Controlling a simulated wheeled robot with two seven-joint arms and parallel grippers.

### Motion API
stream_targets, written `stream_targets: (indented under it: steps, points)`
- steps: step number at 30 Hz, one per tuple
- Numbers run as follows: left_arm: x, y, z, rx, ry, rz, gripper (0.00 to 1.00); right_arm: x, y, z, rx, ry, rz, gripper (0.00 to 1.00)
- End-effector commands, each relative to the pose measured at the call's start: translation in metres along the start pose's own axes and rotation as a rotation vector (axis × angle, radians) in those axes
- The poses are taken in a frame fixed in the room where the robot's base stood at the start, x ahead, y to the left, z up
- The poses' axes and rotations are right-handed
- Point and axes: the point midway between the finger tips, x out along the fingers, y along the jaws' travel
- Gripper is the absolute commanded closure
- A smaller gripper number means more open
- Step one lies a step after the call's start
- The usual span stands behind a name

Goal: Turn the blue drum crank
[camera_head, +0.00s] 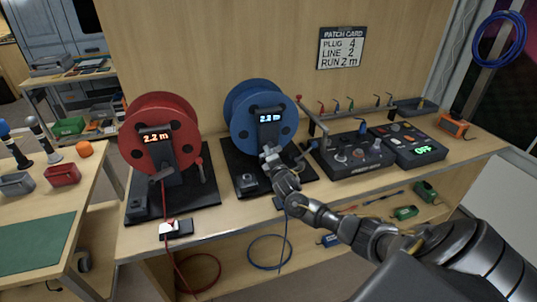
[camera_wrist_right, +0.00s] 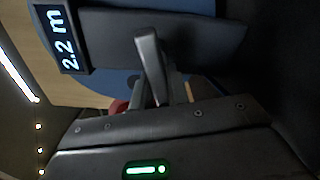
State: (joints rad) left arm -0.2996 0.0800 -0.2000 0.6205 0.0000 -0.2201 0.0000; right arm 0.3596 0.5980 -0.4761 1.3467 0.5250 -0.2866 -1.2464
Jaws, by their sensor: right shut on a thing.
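The blue drum (camera_head: 243,105) stands upright on a dark base on the bench, with a lit length display (camera_head: 269,118) on its front post. In the right wrist view the display (camera_wrist_right: 59,38) reads 2.2 m, and part of the blue drum (camera_wrist_right: 118,82) shows behind the post. My right gripper (camera_head: 271,160) is at the front of the blue drum, below its display, and is shut on the crank. The grey crank arm (camera_wrist_right: 150,62) shows in the right wrist view; its grip is hidden by the gripper. My left gripper is not in view.
A red drum (camera_head: 153,107) with a 2.2 m display stands to the left. Control boxes (camera_head: 352,160) sit to the right, one showing OFF. A blue cable (camera_head: 284,240) hangs over the bench front. A patch card (camera_head: 341,48) is on the wall.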

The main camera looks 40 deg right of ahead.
Motion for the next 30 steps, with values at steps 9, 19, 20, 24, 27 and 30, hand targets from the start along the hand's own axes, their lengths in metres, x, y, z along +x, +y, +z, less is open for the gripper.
stream_targets:
  steps: [9,19,20,24,27,30]
  points:
    - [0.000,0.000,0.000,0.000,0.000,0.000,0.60,0.000,0.000,0.000,0.000,-0.001,0.000,0.62]
    - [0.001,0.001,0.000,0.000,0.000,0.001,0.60,-0.005,-0.001,0.000,0.000,0.001,0.000,0.62]
    - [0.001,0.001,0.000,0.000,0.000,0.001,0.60,-0.008,-0.001,-0.001,0.000,0.002,0.000,0.62]
    - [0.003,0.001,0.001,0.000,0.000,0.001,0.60,-0.030,-0.002,-0.001,0.000,0.003,-0.001,0.62]
    - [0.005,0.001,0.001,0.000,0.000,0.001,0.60,-0.052,-0.003,-0.001,0.000,0.003,-0.001,0.62]
    - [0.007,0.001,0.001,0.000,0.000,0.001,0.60,-0.071,-0.002,-0.001,0.001,0.003,-0.001,0.62]
